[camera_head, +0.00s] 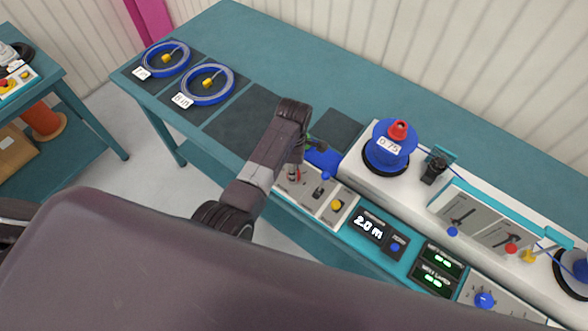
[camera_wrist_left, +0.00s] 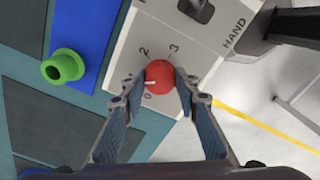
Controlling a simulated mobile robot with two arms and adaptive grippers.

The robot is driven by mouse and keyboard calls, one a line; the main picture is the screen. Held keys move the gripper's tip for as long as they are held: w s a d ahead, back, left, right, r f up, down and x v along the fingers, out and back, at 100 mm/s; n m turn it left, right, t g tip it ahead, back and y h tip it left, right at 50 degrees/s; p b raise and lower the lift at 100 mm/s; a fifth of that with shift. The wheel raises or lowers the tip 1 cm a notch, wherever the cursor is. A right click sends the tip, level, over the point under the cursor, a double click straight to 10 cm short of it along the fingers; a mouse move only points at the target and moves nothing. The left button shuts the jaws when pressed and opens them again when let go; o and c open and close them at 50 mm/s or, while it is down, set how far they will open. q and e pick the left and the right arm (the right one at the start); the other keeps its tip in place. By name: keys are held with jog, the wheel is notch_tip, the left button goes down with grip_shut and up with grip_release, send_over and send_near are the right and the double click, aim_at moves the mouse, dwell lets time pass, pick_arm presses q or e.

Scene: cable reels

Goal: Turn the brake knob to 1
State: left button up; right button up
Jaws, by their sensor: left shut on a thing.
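The red brake knob (camera_wrist_left: 160,74) sits on a pale panel (camera_wrist_left: 205,52) in the left wrist view. The numerals 2 and 3 show above it and 0 below it. A white mark on the knob faces left, slightly downward in the picture; the numeral on that side is partly hidden by a finger and hard to read. My left gripper (camera_wrist_left: 160,83) is shut on the knob, one finger on each side. In the head view the knob (camera_head: 294,174) shows small beside my left gripper (camera_head: 299,160). My right gripper is not in view.
A green knob-like part (camera_wrist_left: 63,67) stands on a blue strip left of the panel. In the head view a yellow button (camera_head: 337,205), a display reading 2.0 m (camera_head: 368,229) and a blue reel (camera_head: 386,152) lie to the right. Two blue rings (camera_head: 207,84) lie on mats at left.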

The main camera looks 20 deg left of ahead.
pick_arm(q)
jog(key=shift+a, duration=0.1)
jog(key=o, duration=1.1)
jog(key=shift+r, duration=0.1)
notch_tip(320, 180, up, 12)
jog(key=shift+f, duration=0.1)
